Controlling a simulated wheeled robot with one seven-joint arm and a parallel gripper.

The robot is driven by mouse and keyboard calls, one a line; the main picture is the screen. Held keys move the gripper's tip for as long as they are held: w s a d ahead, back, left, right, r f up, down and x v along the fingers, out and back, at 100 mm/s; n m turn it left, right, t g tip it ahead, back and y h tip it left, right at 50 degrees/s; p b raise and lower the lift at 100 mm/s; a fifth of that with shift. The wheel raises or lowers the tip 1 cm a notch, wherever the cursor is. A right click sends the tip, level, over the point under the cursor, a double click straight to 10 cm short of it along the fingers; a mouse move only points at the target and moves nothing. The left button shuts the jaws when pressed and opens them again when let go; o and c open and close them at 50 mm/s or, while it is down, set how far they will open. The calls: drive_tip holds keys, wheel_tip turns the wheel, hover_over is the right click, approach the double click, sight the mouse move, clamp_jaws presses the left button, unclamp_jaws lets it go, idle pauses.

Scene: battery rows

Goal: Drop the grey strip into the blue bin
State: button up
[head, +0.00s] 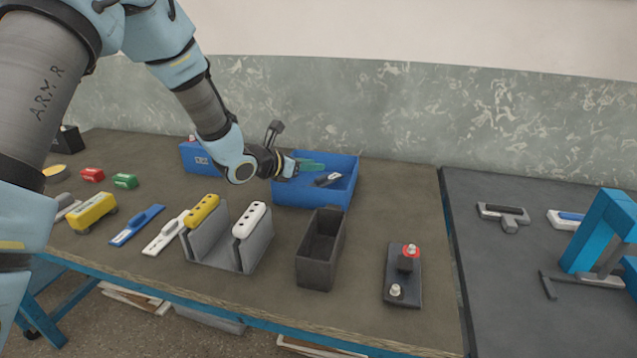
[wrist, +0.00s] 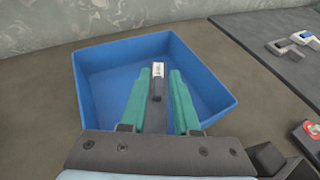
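The dark grey strip (head: 328,179) with a white label shows within the blue bin (head: 347,197), near its front wall. I cannot tell whether it rests flat on the bin floor. My gripper (head: 312,165) is over the bin, its green fingers above and slightly left of the strip, and a gap shows between them and it. In the wrist view, the fingers (wrist: 160,82) stand apart, with the strip (wrist: 157,88) seen between and beyond them. The gripper looks open. The bin's walls (wrist: 100,50) surround both in that view.
A grey rack (head: 222,245) with a yellow and a white block stands in front. A dark open box (head: 318,255) and a plate with a red button (head: 403,275) are to its right. Another blue box (head: 193,157) is behind my wrist. A second table (head: 510,270) adjoins at right.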

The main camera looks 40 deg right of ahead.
drive_tip(key=o, duration=0.3)
drive_tip(key=shift+o, duration=0.2)
drive_tip(key=b+v, duration=0.2)
drive_tip(key=v, duration=0.8)
drive_tip(key=shift+a+r+b, duration=0.2)
drive_tip(key=shift+a+b, duration=0.1)
drive_tip(key=shift+a, duration=0.05)
drive_tip(key=shift+a, duration=0.1)
